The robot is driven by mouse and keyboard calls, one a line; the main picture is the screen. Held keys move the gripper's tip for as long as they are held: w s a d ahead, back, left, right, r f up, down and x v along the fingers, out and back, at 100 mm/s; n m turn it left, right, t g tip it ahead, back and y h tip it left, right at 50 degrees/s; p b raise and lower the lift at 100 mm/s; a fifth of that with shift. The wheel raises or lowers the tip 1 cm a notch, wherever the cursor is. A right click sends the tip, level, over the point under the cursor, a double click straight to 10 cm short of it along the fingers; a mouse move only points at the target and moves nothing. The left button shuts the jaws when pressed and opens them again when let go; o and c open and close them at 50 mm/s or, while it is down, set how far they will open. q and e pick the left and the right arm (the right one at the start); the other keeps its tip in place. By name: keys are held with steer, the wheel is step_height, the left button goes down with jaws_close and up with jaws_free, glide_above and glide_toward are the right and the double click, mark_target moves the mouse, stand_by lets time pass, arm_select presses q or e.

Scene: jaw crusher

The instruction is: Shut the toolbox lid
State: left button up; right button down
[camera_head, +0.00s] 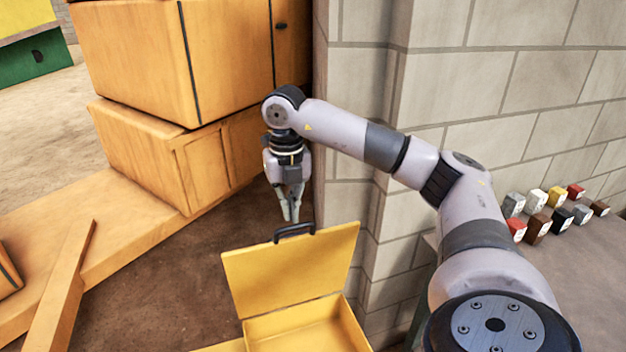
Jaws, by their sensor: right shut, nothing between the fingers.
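The yellow toolbox (312,331) stands at the bottom middle of the head view, with its near part cut off by the picture's lower edge. Its lid (290,272) is open and stands up at the back, with a dark handle (294,231) on its top edge. The visible inside of the box looks empty. My right gripper (290,218) points down behind the raised lid, just above the handle in the picture. Its fingers are together and hold nothing. I cannot tell whether the fingertips touch the handle. My left gripper is out of view.
Orange cabinets (150,150) stand at the back left, on a yellow beam (110,215). A grey block wall (480,110) rises at the right. Several small coloured blocks (555,210) sit on a grey table (575,275) at the right. Brown floor lies open left of the toolbox.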

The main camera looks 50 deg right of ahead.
steer(key=r+p, duration=0.1)
steer(key=r, duration=0.1)
steer(key=r+p, duration=0.4)
steer(key=shift+s+a, duration=0.25)
steer(key=shift+s, duration=0.1)
stand_by(1.4)
steer(key=shift+f, duration=0.1)
